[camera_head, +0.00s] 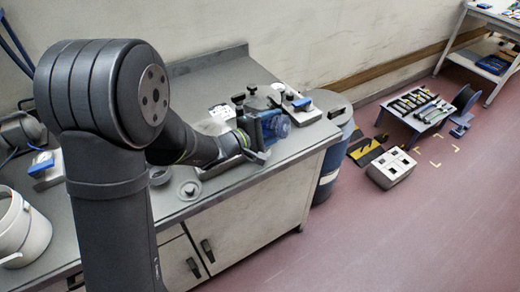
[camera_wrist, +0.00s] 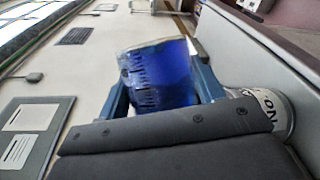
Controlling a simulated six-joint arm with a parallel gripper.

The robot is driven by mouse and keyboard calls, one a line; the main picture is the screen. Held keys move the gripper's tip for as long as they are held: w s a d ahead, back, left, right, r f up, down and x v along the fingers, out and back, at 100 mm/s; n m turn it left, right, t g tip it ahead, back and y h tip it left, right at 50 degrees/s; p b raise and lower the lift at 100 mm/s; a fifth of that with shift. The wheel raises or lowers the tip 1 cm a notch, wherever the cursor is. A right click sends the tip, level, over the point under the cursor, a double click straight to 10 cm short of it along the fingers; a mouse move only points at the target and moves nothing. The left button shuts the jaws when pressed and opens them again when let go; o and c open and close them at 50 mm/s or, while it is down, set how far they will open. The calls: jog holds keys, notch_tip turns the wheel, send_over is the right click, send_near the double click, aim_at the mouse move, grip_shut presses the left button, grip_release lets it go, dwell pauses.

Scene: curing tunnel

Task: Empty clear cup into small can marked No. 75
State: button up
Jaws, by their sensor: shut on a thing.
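My gripper (camera_wrist: 160,80) is shut on a clear cup (camera_wrist: 128,68), with one finger on each side of it. The cup holds a deep blue filling that lies toward the right side of the wrist view and comes close to the rim. The cup looks tilted. It also shows as a blue shape at my gripper (camera_head: 262,132) in the head view, over the bench. A can with a pale label reading "No" (camera_wrist: 266,108) shows behind my gripper's body in the wrist view. The rest of its label is hidden. I cannot tell whether any filling is leaving the cup.
The grey bench (camera_head: 222,66) has a wall behind it. A white pail (camera_head: 22,232) stands at the left, and a round lid-like piece (camera_head: 188,189) lies near the front edge. A device with a blue display (camera_head: 298,103) stands beyond my gripper. A blue drum (camera_head: 330,165) stands past the bench end.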

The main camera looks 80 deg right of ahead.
jog(key=shift+w+r+n, duration=0.15)
jog(key=shift+w+n, duration=0.1)
jog(key=shift+n, duration=0.15)
jog(key=shift+w+d+r+n+g+h+p, duration=0.1)
jog(key=shift+w+r+n+g+h+p, duration=0.25)
jog(key=shift+n, duration=0.5)
jog(key=shift+w+d+r+n+g+h, duration=0.1)
jog(key=shift+w+n+g+h, duration=0.25)
jog(key=shift+w+n+h, duration=0.35)
jog(key=shift+w+d+r+n+h, duration=0.1)
jog(key=shift+w+n+h, duration=0.2)
jog(key=shift+n, duration=0.6)
jog(key=shift+w+d+n+h, duration=0.1)
jog(key=shift+w+n+h, duration=0.2)
jog(key=shift+n, duration=0.55)
